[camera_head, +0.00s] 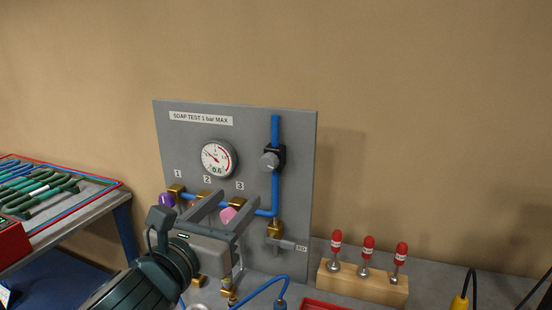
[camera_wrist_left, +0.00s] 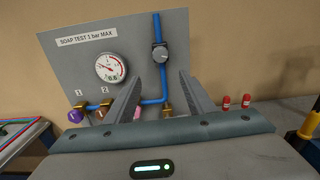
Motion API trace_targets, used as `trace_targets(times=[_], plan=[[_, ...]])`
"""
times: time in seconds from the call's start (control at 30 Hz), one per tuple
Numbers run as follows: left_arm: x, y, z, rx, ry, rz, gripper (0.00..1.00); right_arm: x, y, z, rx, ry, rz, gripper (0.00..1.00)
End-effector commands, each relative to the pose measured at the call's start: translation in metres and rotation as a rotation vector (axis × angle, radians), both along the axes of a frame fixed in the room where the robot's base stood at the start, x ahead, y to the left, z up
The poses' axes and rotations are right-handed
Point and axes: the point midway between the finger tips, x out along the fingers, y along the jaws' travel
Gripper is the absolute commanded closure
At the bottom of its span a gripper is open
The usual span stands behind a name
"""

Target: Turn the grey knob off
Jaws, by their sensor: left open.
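The grey knob (camera_head: 269,161) is a round dial in a black mount on a vertical blue tube, at the right of a grey panel (camera_head: 175,140). It also shows in the left wrist view (camera_wrist_left: 160,53), above and between the fingers. My left gripper (camera_head: 242,196) is open and empty in front of the panel, below and left of the knob in the head view. Its fingers also show in the left wrist view (camera_wrist_left: 161,78), pointing at the panel with a wide gap. I see no contact with the knob. My right gripper is not in view.
A round gauge (camera_head: 218,159) sits left of the knob. Below it are brass valves, with a purple handle (camera_head: 166,200) and a pink one (camera_head: 227,215). A wooden block (camera_head: 360,285) with red-topped pieces stands at right. A tool tray (camera_head: 88,207) lies at left.

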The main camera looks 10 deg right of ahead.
Motion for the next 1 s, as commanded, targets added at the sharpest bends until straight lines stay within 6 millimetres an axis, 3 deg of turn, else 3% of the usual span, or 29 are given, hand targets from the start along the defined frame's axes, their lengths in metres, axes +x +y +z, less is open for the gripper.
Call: trace_targets(times=[0.2,0.4,0.63,1.0], plan=[[-0.001,-0.001,0.003,0.02,-0.021,-0.004,0.51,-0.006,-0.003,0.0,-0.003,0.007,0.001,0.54],[-0.001,-0.001,0.003,0.019,-0.019,-0.004,0.51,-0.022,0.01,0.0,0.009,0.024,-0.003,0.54],[0.005,-0.005,0.004,0.016,-0.017,-0.004,0.51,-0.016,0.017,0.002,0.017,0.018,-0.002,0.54],[0.046,-0.032,0.005,0.017,-0.015,-0.002,0.51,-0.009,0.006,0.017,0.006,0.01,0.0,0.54]])
